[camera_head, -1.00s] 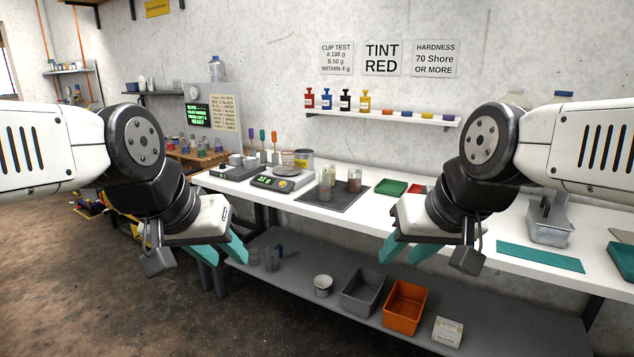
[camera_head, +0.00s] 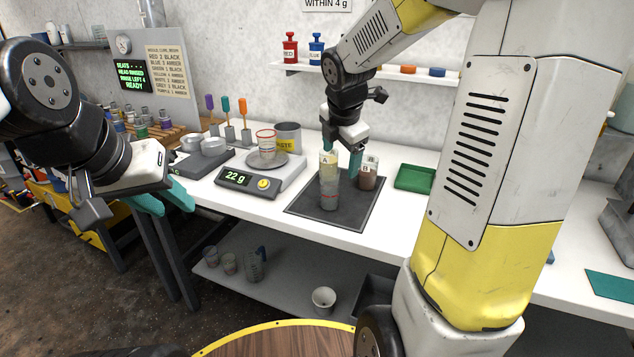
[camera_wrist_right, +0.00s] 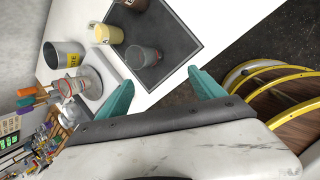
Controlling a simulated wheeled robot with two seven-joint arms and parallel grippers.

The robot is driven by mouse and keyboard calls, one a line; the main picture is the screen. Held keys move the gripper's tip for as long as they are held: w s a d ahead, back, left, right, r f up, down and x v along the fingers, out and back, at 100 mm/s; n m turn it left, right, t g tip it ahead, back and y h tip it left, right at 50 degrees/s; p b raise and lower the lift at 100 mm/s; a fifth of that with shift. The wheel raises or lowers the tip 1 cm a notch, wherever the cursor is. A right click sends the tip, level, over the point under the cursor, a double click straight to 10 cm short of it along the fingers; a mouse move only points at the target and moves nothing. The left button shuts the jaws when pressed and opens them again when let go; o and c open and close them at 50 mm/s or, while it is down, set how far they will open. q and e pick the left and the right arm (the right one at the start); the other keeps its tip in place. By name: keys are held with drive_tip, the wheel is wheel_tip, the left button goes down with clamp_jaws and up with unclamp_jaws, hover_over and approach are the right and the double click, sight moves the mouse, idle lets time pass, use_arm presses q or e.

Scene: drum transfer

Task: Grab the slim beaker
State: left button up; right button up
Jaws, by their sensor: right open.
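A narrow clear beaker (camera_head: 329,192), apparently the slim one, stands upright on a dark mat (camera_head: 300,208). A pale yellow beaker marked A (camera_head: 328,163) is close behind it, and a brown beaker marked B (camera_head: 368,177) is to the right. My right gripper (camera_head: 342,162) is open above the mat, by the beakers. In the right wrist view the clear beaker (camera_wrist_right: 142,57) is beyond the open right fingertips (camera_wrist_right: 162,86), with no contact visible. My left gripper (camera_head: 166,203) is open and empty before the table's left front edge.
A scale (camera_head: 258,180) reading 22 g carries a clear red-banded beaker (camera_head: 266,145); a waste pot (camera_head: 288,138) stands behind. A green tray (camera_head: 415,177) lies right of the mat. Beakers and a white cup (camera_head: 323,299) are on the lower shelf.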

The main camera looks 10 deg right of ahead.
sight(330, 181)
drive_tip(key=w+f+n, duration=0.3)
drive_tip(key=w+f, duration=0.1)
drive_tip(key=f, duration=0.1)
drive_tip(key=w+f+n, duration=0.4)
drive_tip(key=f, duration=0.1)
drive_tip(key=w+f+n, duration=0.3)
drive_tip(key=w+f, duration=0.1)
drive_tip(key=f, duration=0.1)
drive_tip(key=shift+w+d, duration=0.25)
drive_tip(key=shift+d, duration=0.1)
drive_tip(key=c, duration=1.4)
drive_tip(key=shift+c, duration=0.2)
